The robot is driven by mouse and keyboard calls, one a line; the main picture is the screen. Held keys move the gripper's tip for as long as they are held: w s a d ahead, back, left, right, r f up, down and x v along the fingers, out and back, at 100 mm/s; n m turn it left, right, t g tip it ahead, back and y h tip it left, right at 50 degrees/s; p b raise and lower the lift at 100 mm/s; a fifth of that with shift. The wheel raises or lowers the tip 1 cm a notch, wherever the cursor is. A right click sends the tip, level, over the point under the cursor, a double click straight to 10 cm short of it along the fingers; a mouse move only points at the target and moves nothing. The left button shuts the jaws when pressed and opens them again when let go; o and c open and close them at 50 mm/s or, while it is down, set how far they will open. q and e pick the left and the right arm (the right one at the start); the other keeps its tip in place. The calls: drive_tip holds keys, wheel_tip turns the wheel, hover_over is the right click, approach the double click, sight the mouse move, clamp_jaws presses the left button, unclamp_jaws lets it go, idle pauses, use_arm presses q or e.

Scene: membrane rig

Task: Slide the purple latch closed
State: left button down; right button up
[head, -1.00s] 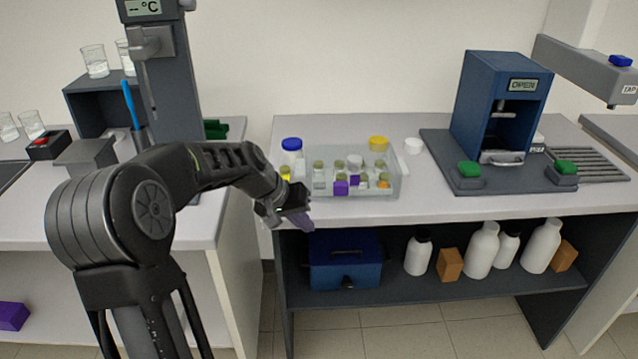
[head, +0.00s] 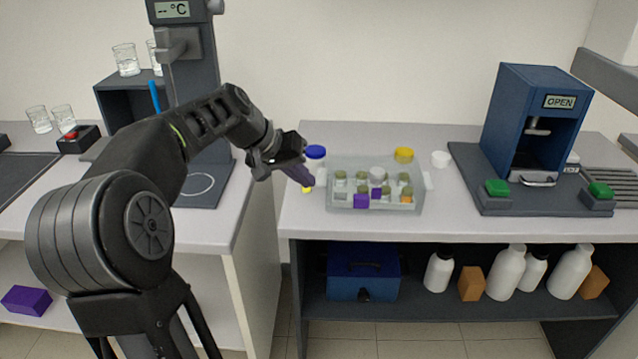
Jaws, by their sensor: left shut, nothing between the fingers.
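A clear tray-like box (head: 416,201) stands near the front edge of the middle bench and holds several small vials. A purple block (head: 361,201), which looks like the latch, sits at its front wall. A smaller purple piece (head: 376,193) shows just to its right. I cannot tell whether the latch is open or closed. My left gripper (head: 306,181) is shut and empty, just left of the box and apart from the purple block. Its fingers point down and right. My right gripper is not in view.
A yellow lid (head: 403,155) and a white cap (head: 440,159) lie behind the box. A blue press (head: 527,120) stands at right. The bench front edge is clear.

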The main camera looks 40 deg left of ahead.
sight(359, 198)
use_arm(q)
drive_tip(key=p+x, duration=0.1)
drive_tip(key=x, duration=0.8)
drive_tip(key=w+d, duration=0.1)
drive_tip(key=w+d+p, duration=0.1)
drive_tip(key=shift+d, duration=0.4)
drive_tip(key=shift+w+d+f+p, duration=0.1)
drive_tip(key=shift+w+d+p, duration=0.1)
drive_tip(key=shift+p, duration=0.1)
drive_tip(key=shift+w+d, duration=0.55)
drive_tip(key=shift+d, duration=0.25)
drive_tip(key=shift+w+d, duration=0.55)
drive_tip(key=shift+d, duration=0.2)
drive_tip(key=shift+a, duration=0.1)
